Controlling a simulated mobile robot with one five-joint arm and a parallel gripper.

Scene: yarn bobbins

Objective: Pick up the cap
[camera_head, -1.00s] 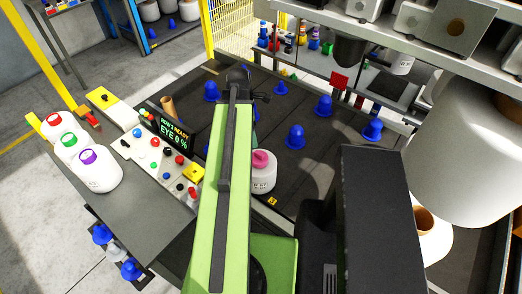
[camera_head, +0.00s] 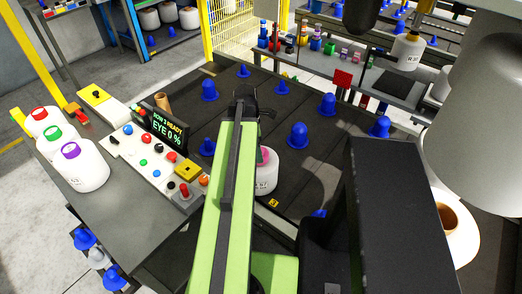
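Several blue cap-like pieces with flared rims stand on the dark table. One blue cap (camera_head: 298,136) is right of my arm, another blue cap (camera_head: 327,104) is farther back, and a third blue cap (camera_head: 209,91) is left of my gripper. I cannot tell which one the task means. My gripper (camera_head: 246,92) is a dark shape at the far end of my green arm, over the table. Its fingers are too small and hidden to read, and I see nothing clearly held in it.
A white bobbin with a pink top (camera_head: 267,172) stands right beside my arm, partly hidden by it. White bobbins (camera_head: 79,166) with coloured tops stand on a grey side table at left, by a control panel (camera_head: 150,150). A large white cone (camera_head: 492,110) blocks the right.

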